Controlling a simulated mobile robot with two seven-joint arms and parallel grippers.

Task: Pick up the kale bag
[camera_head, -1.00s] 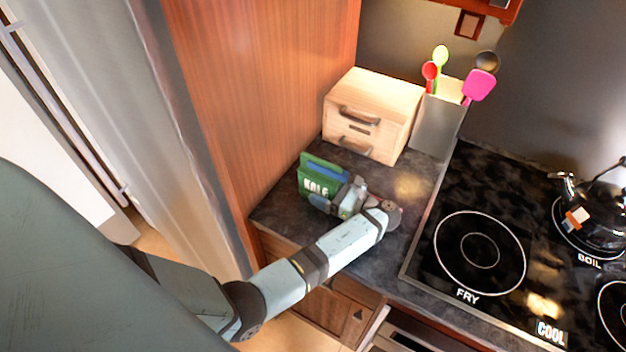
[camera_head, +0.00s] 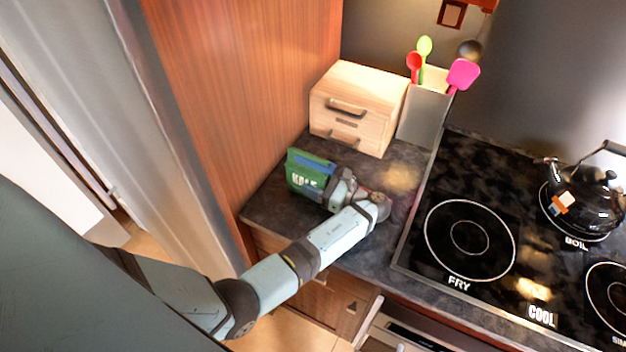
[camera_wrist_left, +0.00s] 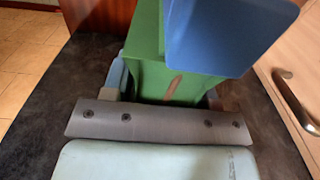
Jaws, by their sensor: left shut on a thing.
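The kale bag (camera_head: 308,171) is a green box-like bag with white lettering and a blue part. It is at the left of the dark counter, in front of the wooden drawer box. My left gripper (camera_head: 327,184) reaches it from the right and is shut on it. In the left wrist view the green bag (camera_wrist_left: 175,65) fills the space between the fingers, with a blue flap at upper right. I cannot tell whether the bag touches the counter. My right gripper is not in view.
A wooden two-drawer box (camera_head: 358,107) stands behind the bag, beside a grey utensil holder (camera_head: 423,117). A black stovetop (camera_head: 470,225) with a kettle (camera_head: 585,200) lies to the right. A wooden panel (camera_head: 240,90) rises close on the left.

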